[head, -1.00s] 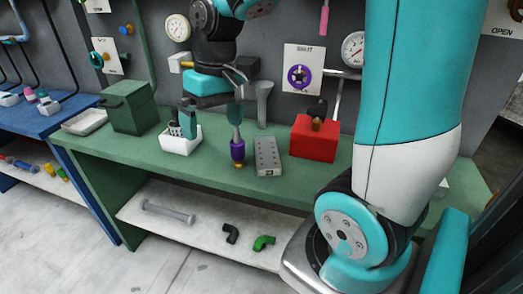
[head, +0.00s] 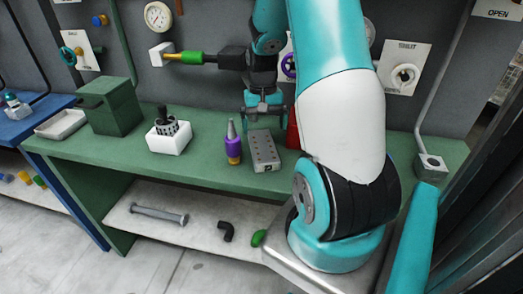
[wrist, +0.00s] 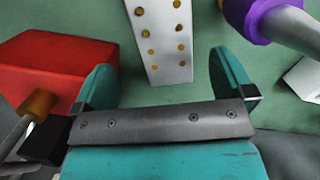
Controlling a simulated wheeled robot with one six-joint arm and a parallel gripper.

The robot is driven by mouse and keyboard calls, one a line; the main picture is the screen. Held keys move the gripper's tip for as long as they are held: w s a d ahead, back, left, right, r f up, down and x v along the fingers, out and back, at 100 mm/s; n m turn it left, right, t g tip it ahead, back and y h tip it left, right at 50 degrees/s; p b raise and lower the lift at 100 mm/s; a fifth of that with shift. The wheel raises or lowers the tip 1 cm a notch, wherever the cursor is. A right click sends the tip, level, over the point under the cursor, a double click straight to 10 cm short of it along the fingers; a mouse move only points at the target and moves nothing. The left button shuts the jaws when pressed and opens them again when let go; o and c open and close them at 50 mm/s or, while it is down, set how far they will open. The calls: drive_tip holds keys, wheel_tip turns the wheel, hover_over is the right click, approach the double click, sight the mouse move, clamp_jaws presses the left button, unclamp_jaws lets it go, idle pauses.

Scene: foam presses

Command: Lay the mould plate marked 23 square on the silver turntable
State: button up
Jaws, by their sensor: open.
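I see no plate with a readable 23 and no silver turntable. A pale grey block with rows of brass-coloured holes (head: 263,152) lies on the green bench. It has a small dark mark on its near end, too small to read. My gripper (head: 263,113) is open and empty, pointing down just behind and above the block. In the wrist view the block (wrist: 163,35) shows beyond and between the spread teal fingers of my gripper (wrist: 165,82), with no contact visible.
A purple tool (head: 232,146) stands left of the block; a red box (wrist: 50,70) is on its other side. A white holder (head: 168,140), green box (head: 110,106) and white tray (head: 61,124) are further left. A grey pipe with a box base (head: 431,166) stands right.

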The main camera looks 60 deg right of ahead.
sight(264, 145)
drive_tip(key=f, duration=0.4)
drive_tip(key=a+f, duration=0.1)
drive_tip(key=f, duration=0.1)
drive_tip(key=shift+s+f+p, duration=0.2)
drive_tip(key=shift+p, duration=0.15)
drive_tip(key=shift+d, duration=0.1)
drive_tip(key=shift+c, duration=0.5)
drive_tip(key=c, duration=1.3)
drive_tip(key=shift+r, duration=0.15)
